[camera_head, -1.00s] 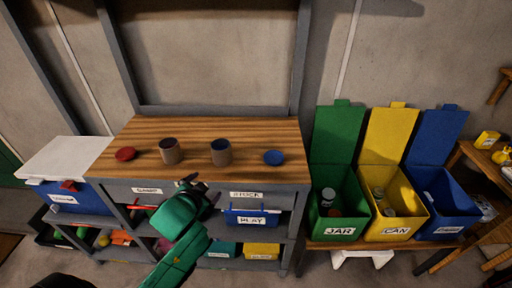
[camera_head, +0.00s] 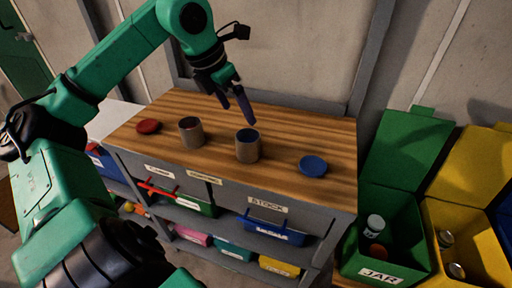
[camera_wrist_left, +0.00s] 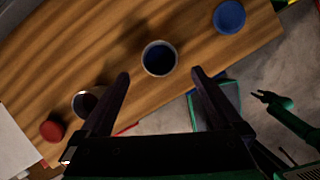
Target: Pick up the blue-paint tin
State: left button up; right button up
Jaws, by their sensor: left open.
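The blue-paint tin (camera_head: 248,148) stands upright and open on the wooden bench top, with dark blue paint inside. My left gripper (camera_head: 238,108) is open and empty, above and slightly behind the tin in the head view. In the left wrist view the tin (camera_wrist_left: 160,60) shows between and beyond the two open fingers (camera_wrist_left: 160,76), apart from them. A similar tin with dark red contents (camera_head: 191,132) stands to its left. In the left wrist view another green arm with a small dark gripper (camera_wrist_left: 269,97) shows at the right; its opening is unclear.
A red lid (camera_head: 148,126) lies left of the tins and a blue lid (camera_head: 313,165) lies right. Labelled drawers and bins sit below the bench top (camera_head: 290,118). A green JAR bin (camera_head: 405,246) and a yellow bin (camera_head: 474,236) stand at the right.

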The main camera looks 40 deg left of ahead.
pick_arm(q)
jog(key=p, duration=0.2)
send_near(250, 141)
jog(key=f+p, duration=0.1)
jog(key=f, duration=0.1)
jog(key=w+d+f+p, duration=0.1)
jog(key=f, duration=0.1)
jog(key=d+f+p, duration=0.1)
jog(key=f, duration=0.2)
jog(key=shift+w+d, duration=0.15)
jog(key=shift+w, duration=0.25)
jog(key=shift+w+f, duration=0.15)
jog(key=shift+f, duration=0.25)
jog(key=shift+r, duration=0.1)
jog(key=c, duration=1.3)
pick_arm(e)
jog(key=r, duration=0.3)
jog(key=s+r, duration=0.1)
jog(key=r, duration=0.1)
